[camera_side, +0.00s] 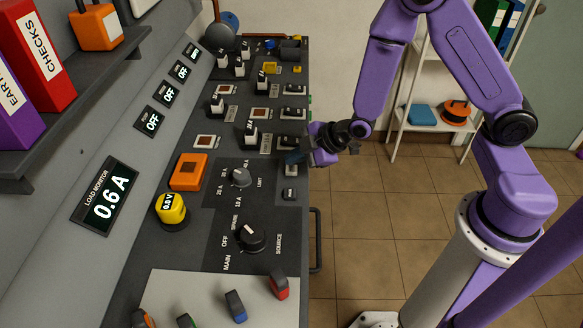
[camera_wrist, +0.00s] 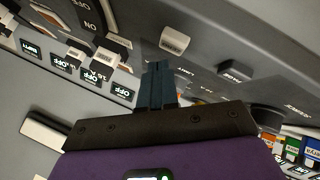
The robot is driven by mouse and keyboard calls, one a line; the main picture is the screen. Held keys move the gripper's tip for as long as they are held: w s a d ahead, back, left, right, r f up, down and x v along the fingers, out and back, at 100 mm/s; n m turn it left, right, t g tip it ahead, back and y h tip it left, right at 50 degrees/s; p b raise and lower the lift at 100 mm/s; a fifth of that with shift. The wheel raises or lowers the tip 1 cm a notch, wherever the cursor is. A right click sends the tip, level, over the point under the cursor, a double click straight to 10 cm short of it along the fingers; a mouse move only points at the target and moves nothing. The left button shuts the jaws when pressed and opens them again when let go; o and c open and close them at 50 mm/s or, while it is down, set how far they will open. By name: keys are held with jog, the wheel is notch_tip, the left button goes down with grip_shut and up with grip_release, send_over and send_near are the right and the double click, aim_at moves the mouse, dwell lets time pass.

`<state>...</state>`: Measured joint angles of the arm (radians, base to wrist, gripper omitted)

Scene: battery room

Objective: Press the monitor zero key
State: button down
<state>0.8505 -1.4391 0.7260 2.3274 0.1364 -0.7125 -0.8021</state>
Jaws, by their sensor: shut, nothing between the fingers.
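The load monitor (camera_side: 106,197) on the sloped panel at left reads 0.6 A. Two small keys sit near the desk's right edge: a pale-topped one (camera_side: 291,170) and a dark one with a small label (camera_side: 290,194) nearer the camera. I cannot read which is the zero key. My gripper (camera_side: 292,158) is shut and empty, its fingertips close to the pale key; contact cannot be told. In the wrist view the shut fingers (camera_wrist: 157,69) point toward a light key (camera_wrist: 174,41), with a dark key (camera_wrist: 235,71) to their right.
A limit knob (camera_side: 241,177) and a main source knob (camera_side: 250,237) stand left of the keys. Several toggle switches (camera_side: 250,132) rise beyond. An orange box (camera_side: 188,172), a yellow meter (camera_side: 171,209) and a desk rail (camera_side: 317,240) are nearby.

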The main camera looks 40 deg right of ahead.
aim_at(295, 170)
jog(key=shift+f, duration=0.15)
jog(key=shift+f, duration=0.3)
jog(key=shift+f, duration=0.4)
dwell(0.9)
jog(key=shift+r, duration=0.85)
jog(key=shift+r, duration=0.1)
jog(key=shift+r, duration=2.4)
